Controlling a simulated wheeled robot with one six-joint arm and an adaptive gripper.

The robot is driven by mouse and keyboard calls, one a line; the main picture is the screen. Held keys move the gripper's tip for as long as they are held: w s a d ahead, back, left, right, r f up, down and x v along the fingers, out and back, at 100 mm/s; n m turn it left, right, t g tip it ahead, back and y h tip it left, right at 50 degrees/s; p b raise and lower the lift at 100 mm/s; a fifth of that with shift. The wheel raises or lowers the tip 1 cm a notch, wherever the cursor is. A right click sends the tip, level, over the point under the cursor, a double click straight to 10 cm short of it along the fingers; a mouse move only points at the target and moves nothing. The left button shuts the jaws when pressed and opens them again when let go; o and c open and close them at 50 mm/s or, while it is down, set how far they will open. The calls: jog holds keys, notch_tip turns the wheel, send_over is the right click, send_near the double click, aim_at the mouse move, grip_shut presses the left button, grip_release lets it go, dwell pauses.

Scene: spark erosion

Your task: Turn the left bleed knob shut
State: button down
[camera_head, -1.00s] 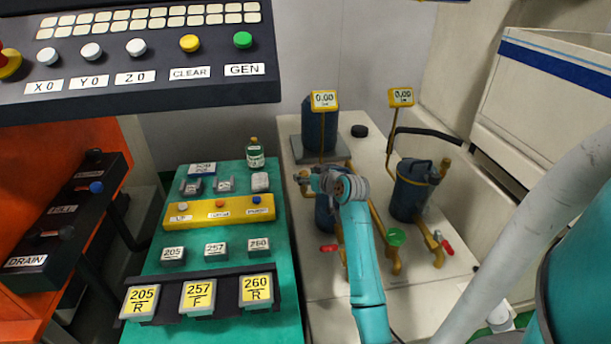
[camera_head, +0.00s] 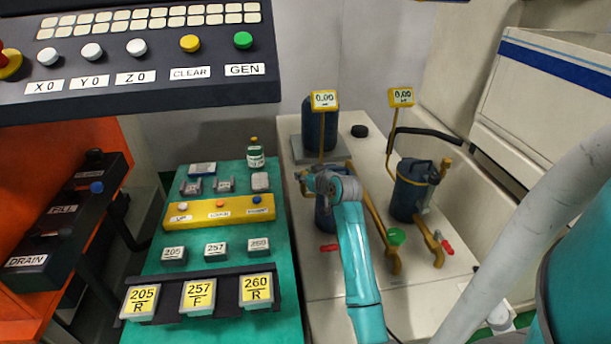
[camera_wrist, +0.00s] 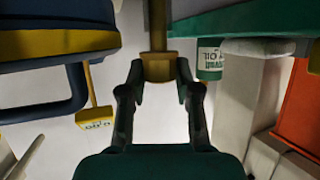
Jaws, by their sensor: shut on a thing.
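My gripper (camera_wrist: 160,78) is shut on a brass-yellow block (camera_wrist: 158,68) in the wrist view, one finger on each side; a yellow stem runs from it to the top edge. This block appears to be the left bleed knob, though no label shows. In the head view my gripper (camera_head: 304,180) is small, at the upper left of the left dark-blue filter housing (camera_head: 326,220). My arm covers much of that housing. A yellow gauge (camera_head: 324,100) reading 0.00 stands on a stem above it. How far the knob is turned cannot be told.
A red handle (camera_head: 328,248) lies low by my arm. A green bench (camera_head: 225,290) with a bottle (camera_head: 255,155) is at left.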

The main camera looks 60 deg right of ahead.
jog(key=shift+w+a+m+g+h, duration=0.1)
jog(key=shift+m+g+h, duration=0.6)
jog(key=shift+m+h, duration=0.4)
jog(key=c, duration=0.8)
grip_release()
jog(key=v, duration=1.2)
